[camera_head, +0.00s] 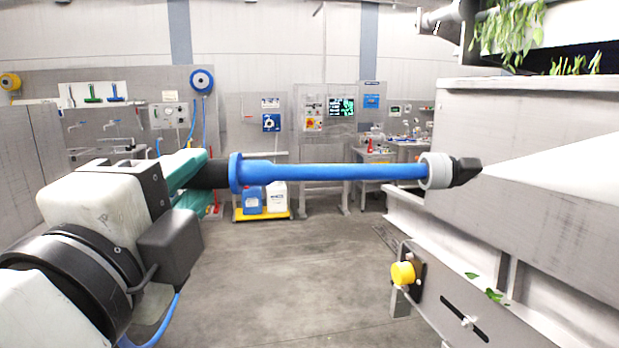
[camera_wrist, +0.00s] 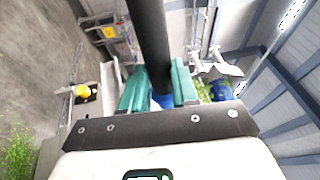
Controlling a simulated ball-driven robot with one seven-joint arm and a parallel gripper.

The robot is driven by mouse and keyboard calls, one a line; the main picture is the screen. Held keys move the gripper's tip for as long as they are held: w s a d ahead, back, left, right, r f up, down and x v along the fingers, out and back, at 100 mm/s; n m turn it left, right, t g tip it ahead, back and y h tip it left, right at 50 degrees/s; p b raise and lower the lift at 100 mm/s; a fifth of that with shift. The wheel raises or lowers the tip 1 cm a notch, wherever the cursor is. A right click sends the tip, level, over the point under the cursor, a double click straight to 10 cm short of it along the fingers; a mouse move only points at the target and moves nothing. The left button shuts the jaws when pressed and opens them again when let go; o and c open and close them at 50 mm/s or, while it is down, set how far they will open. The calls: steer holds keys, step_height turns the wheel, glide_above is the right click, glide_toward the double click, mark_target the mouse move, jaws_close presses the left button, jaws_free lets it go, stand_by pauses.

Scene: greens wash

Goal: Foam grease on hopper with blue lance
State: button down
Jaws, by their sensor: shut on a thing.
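My gripper (camera_head: 198,174), with teal fingers, is shut on the black grip of the blue lance (camera_head: 335,172). The lance points right, almost level, with a grey collar and black nozzle at its tip. A white fan-shaped spray leaves the nozzle and spreads over the grey steel side of the hopper (camera_head: 520,110) at right. The nozzle is close to that side; I cannot tell the exact gap. In the wrist view, the teal fingers (camera_wrist: 158,88) close on the lance's black shaft (camera_wrist: 151,40). I cannot make out any grease; the spray covers part of the panel.
A yellow button (camera_head: 403,274) sticks out from the machine's lower frame at right. Green leaves (camera_head: 495,297) lie on that frame and hang at top right. A blue hose (camera_head: 160,318) trails below my arm. A yellow tray with canisters (camera_head: 263,213) stands behind. The middle floor is clear.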

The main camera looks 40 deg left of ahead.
steer(key=shift+a, duration=0.1)
stand_by(0.4)
steer(key=w+a+b, duration=0.3)
steer(key=w+a, duration=0.3)
steer(key=a, duration=0.1)
steer(key=shift+f+b, duration=0.25)
steer(key=shift+b, duration=0.05)
stand_by(1.2)
steer(key=shift+d, duration=0.1)
